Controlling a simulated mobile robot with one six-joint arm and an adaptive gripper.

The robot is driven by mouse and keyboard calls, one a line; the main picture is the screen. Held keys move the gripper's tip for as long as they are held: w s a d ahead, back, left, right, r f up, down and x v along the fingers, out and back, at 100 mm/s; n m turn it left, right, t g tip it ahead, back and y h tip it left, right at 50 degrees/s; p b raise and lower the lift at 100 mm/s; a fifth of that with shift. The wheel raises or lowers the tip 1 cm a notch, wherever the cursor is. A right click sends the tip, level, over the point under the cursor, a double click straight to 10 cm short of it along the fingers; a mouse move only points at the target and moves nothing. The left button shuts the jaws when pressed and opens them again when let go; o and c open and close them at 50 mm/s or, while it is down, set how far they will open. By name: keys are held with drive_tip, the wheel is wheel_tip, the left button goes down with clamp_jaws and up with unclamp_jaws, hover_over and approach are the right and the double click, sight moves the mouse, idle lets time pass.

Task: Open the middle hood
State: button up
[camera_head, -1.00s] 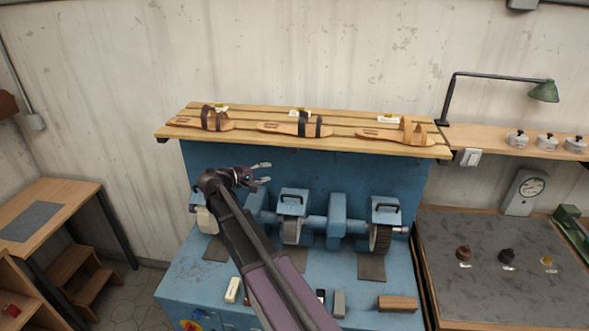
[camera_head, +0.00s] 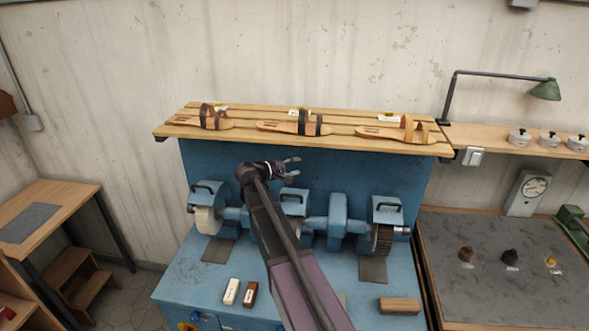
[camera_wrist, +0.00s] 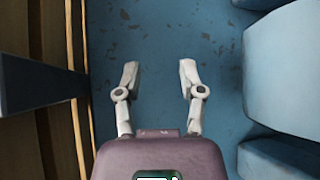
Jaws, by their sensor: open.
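The middle hood (camera_head: 296,198) is a blue cover with a dark handle on top, on the grinding machine in the head view. My arm partly covers its left side. It looks closed, resting over its wheel. My gripper (camera_head: 293,167) is open and empty, above and behind the middle hood in the picture, just below the shelf. In the wrist view my open fingers (camera_wrist: 158,85) have only the blue back panel (camera_wrist: 160,40) between them. A blue machine part (camera_wrist: 280,75) fills the right side there; I cannot tell which part it is.
A left hood (camera_head: 206,193) and a right hood (camera_head: 387,209) stand either side. The wooden shelf (camera_head: 350,146) with several sandals overhangs the machine close to my gripper. Small blocks, such as the brown one (camera_head: 399,305), lie on the blue bench (camera_head: 190,275).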

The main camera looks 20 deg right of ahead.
drive_tip(key=shift+d, duration=0.1)
clamp_jaws()
unclamp_jaws()
